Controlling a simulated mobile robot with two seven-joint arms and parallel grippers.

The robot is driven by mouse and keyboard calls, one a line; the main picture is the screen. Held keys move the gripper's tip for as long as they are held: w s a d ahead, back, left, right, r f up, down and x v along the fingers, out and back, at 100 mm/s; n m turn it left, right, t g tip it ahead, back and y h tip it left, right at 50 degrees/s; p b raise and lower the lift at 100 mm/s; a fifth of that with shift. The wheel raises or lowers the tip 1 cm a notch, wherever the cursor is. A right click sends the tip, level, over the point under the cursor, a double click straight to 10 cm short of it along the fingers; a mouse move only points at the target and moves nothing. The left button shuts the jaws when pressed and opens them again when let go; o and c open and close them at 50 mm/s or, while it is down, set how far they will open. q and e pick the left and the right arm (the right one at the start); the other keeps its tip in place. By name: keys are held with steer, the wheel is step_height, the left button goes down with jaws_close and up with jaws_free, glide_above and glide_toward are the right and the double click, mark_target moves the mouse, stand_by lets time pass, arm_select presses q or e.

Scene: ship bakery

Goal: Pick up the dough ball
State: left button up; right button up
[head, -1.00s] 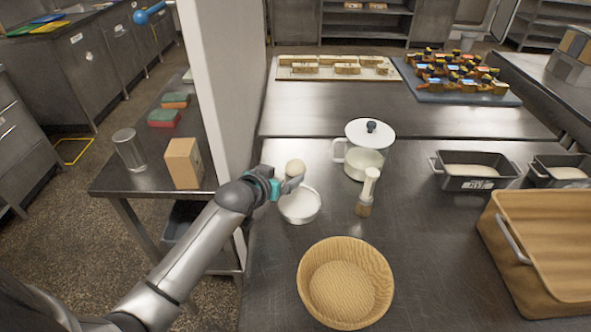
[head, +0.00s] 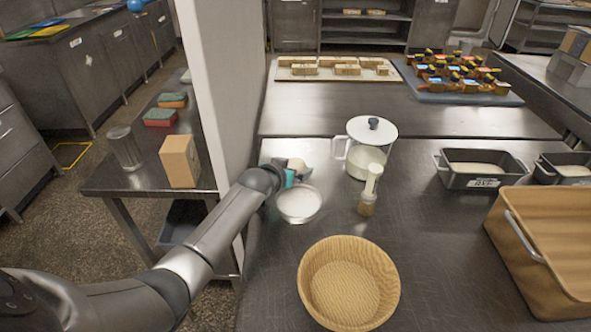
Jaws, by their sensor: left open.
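The dough ball (head: 297,164) is a small, pale, round lump behind the white bowl on the steel worktop. My left gripper (head: 297,174) comes in from the left and is open, with its fingers right at the near side of the ball. The fingers partly cover the ball's lower part, and I cannot tell whether they touch it. My right gripper is not in view.
The white bowl (head: 299,204) stands just in front of my left gripper. A lidded jug (head: 367,150) and a brush (head: 368,190) stand to the right. A wicker basket (head: 349,283) is nearer. A wall (head: 222,90) rises at the left.

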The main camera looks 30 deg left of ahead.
arm_select(q)
steer(key=shift+w+f, duration=0.15)
steer(key=shift+w, duration=0.1)
steer(key=c, duration=1.3)
steer(key=shift+c, duration=0.6)
